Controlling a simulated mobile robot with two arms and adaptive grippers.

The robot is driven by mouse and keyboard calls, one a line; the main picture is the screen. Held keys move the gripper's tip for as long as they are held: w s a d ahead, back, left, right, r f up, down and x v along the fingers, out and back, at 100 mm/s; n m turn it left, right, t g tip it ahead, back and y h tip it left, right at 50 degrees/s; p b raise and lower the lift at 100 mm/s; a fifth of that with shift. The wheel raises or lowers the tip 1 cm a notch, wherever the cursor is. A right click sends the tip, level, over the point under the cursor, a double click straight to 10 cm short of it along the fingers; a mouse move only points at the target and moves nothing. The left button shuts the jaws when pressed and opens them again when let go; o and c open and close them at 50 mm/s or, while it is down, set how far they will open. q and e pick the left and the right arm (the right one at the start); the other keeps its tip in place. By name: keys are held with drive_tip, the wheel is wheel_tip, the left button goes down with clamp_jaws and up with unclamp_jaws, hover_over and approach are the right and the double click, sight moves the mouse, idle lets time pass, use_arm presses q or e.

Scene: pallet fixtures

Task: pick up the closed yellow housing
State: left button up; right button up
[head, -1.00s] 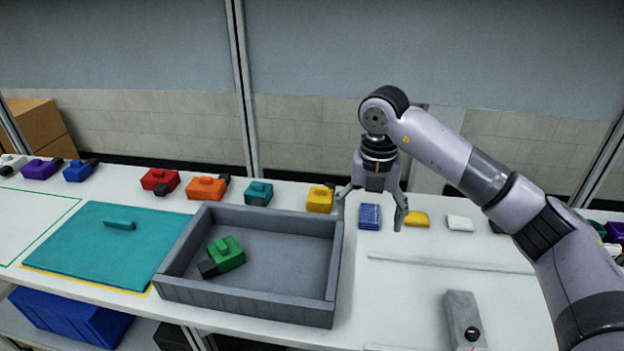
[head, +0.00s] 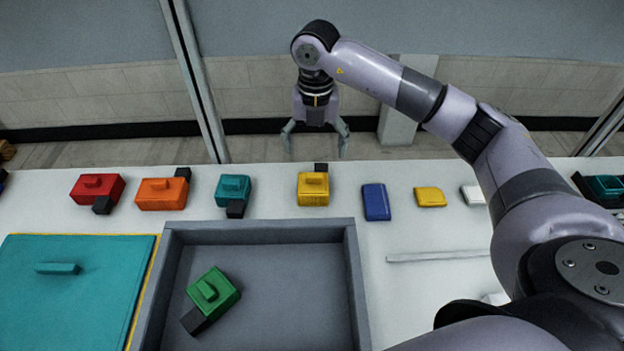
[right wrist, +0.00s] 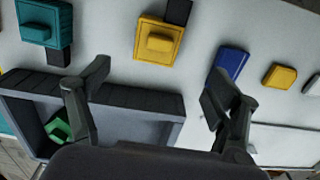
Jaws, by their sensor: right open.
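The closed yellow housing (head: 313,189) stands on the white table behind the grey tray, with a raised block on top and a black connector at its back. It also shows in the right wrist view (right wrist: 158,39), beyond and between the fingertips. My right gripper (head: 315,145) is open and empty. In the head view it appears just above the housing, apart from it. Its two fingers also show in the right wrist view (right wrist: 160,85). My left gripper is not in view.
A teal housing (head: 233,189) stands left of the yellow one and a blue block (head: 376,202) right of it. A smaller yellow piece (head: 430,197) lies further right. The grey tray (head: 355,270) holds a green housing (head: 214,291). Orange (head: 162,194) and red (head: 98,188) housings stand further left.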

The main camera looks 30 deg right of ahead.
sight(313, 175)
wheel_tip(313, 175, down, 7)
drive_tip(key=shift+w+r+p, duration=0.1)
drive_tip(key=shift+r+p, duration=0.05)
drive_tip(key=shift+p, duration=0.6)
drive_tip(key=shift+f, duration=0.5)
drive_tip(key=shift+f+p, duration=0.3)
drive_tip(key=shift+p, duration=0.05)
wheel_tip(313, 175, down, 4)
drive_tip(key=shift+w+a+r+p, duration=0.1)
drive_tip(key=shift+r+p, duration=0.05)
drive_tip(key=shift+p, duration=0.6)
drive_tip(key=shift+f, duration=0.4)
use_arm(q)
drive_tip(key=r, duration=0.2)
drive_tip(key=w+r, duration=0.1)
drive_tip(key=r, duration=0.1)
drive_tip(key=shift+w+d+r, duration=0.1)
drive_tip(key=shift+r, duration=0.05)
use_arm(e)
drive_tip(key=c, duration=1.4)
